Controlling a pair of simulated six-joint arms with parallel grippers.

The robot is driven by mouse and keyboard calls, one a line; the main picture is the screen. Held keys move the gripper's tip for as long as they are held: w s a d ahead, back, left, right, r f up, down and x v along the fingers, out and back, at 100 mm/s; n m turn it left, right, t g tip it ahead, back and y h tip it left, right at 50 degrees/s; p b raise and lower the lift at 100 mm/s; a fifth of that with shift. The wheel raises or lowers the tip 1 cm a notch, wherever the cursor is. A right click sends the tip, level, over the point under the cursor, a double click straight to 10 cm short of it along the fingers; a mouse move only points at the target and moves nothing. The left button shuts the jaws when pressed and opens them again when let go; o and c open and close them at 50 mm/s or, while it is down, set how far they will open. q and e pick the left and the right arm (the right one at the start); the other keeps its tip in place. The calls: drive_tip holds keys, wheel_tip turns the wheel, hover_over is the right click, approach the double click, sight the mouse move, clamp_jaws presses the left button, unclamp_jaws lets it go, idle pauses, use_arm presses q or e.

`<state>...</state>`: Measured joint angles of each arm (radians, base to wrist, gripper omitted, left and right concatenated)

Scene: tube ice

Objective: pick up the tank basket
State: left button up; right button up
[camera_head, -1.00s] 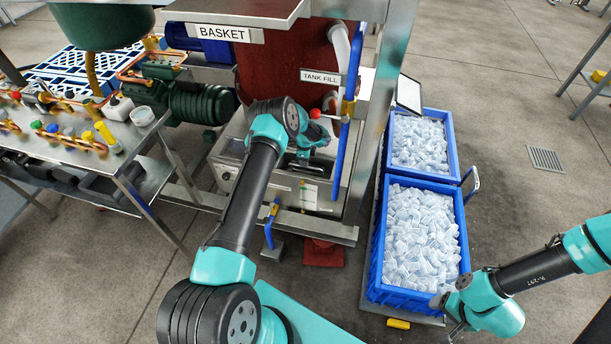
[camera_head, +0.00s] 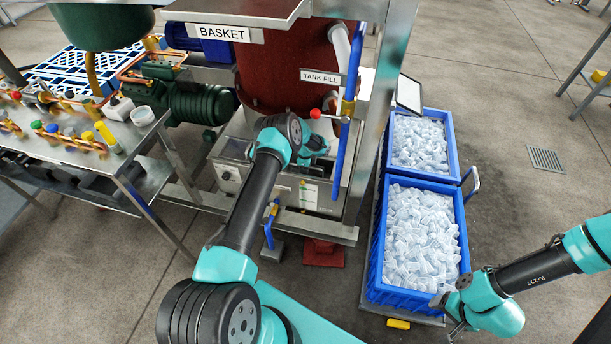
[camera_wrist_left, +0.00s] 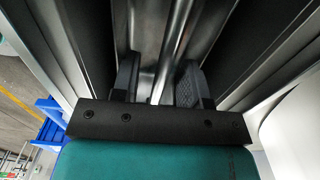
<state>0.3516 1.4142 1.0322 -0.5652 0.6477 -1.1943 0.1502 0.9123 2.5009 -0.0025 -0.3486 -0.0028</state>
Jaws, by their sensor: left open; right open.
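My left gripper (camera_wrist_left: 161,80) has its two dark fingers apart, one on each side of a shiny metal bar (camera_wrist_left: 168,45) in the left wrist view. The bar may be part of the basket; I cannot tell whether the fingers touch it. In the head view my left wrist is over the open top of the steel tank (camera_head: 235,172), and its fingers are hidden. The basket itself is not clearly visible in the head view. My right gripper (camera_head: 455,312) is open and empty, low at the right beside the ice crates.
Two blue crates of tube ice (camera_head: 419,240) stand right of the tank. A steel frame post (camera_head: 384,110) and a blue pipe (camera_head: 342,160) rise close to my left wrist. A sign reading BASKET (camera_head: 222,34) hangs above. A cluttered metal table (camera_head: 150,150) stands at left.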

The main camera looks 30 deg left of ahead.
use_arm(q)
drive_tip(key=shift+c, duration=0.2)
clamp_jaws()
idle(0.3)
